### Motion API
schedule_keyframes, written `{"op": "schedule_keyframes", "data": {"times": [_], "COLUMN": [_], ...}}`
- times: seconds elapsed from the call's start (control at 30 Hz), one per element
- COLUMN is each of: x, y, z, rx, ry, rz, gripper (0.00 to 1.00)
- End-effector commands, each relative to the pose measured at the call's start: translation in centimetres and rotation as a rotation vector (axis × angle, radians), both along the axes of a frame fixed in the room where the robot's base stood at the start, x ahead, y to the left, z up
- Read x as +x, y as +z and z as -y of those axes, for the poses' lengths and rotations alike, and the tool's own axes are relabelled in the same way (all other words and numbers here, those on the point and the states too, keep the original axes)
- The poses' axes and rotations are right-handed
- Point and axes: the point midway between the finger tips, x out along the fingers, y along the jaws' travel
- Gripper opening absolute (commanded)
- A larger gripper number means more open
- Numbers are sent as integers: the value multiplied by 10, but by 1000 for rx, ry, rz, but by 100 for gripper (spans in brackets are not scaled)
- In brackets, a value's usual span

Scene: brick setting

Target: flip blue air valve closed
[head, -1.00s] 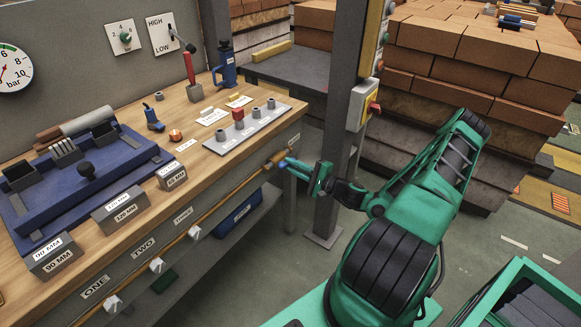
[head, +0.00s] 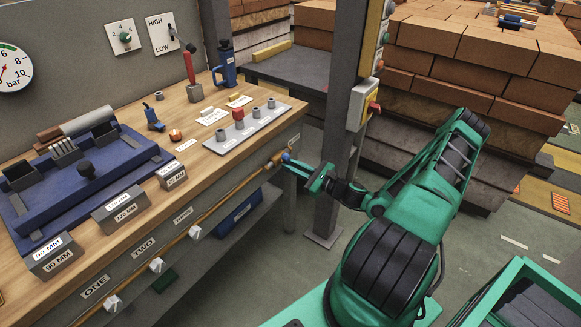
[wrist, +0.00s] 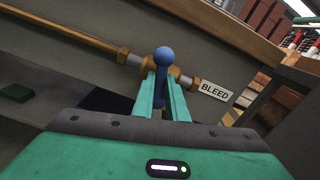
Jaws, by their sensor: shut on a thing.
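The blue air valve's lever (wrist: 164,56) has a round knob and stands across a brass fitting at the end of the pipe in the wrist view. In the head view the blue valve (head: 286,157) is a small spot at the bench's right front corner. My gripper (wrist: 161,88) is shut on the lever below the knob, a finger on each side. In the head view my gripper (head: 291,162) reaches the valve from the right. The fingers hide part of the lever and valve body.
A white BLEED label (wrist: 216,90) is right of the valve. A brass pipe (head: 228,194) runs along the bench front past several white taps. A grey post (head: 340,130) with a switch box (head: 361,106) stands close behind my wrist.

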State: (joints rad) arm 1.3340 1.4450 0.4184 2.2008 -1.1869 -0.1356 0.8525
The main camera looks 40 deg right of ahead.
Motion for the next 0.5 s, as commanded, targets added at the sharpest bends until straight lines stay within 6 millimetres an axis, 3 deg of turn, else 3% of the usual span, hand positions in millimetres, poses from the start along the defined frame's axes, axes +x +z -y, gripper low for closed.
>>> {"op": "schedule_keyframes", "data": {"times": [0.5], "x": [-1], "y": [-2], "z": [1], "rx": [237], "ry": [-2], "rz": [-91], "gripper": [0]}}
